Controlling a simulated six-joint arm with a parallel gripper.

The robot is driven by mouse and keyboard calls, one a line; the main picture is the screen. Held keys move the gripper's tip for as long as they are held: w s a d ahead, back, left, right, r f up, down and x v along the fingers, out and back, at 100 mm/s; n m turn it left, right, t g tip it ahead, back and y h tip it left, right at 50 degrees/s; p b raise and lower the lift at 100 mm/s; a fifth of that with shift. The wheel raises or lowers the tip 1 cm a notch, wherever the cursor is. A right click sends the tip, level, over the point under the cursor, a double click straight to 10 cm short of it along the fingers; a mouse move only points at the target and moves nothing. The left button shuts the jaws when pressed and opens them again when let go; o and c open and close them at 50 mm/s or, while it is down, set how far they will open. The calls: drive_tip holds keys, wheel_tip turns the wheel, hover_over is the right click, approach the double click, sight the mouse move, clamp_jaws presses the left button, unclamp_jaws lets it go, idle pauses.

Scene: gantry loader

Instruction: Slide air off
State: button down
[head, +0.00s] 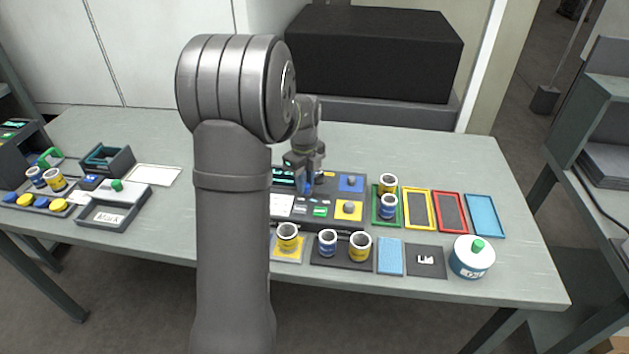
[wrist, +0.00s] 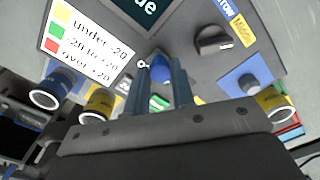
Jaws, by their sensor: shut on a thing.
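The control panel (head: 330,222) is a dark console on the table with a lit screen, a white label and several coloured controls. My gripper (head: 308,188) is over its upper middle, pointing down. In the wrist view my gripper (wrist: 161,68) has its two fingers on either side of a blue handle (wrist: 159,75) on the panel and is shut on it. I cannot read any "air" marking, and the fingers hide part of the handle and its track. A green control (wrist: 158,102) shows between the fingers, nearer the wrist.
A black rotary knob (wrist: 213,42) is to the right of the fingers. Yellow and blue cups stand in front of and beside the panel, including a yellow cup (head: 360,246).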

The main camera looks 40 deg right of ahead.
drive_tip(key=c, duration=1.2)
unclamp_jaws()
drive_tip(key=shift+w+a, duration=0.15)
drive_tip(key=shift+r, duration=0.1)
wheel_tip(320, 180, up, 17)
drive_tip(key=shift+r, duration=0.15)
wheel_tip(320, 180, down, 18)
drive_tip(key=shift+r, duration=0.25)
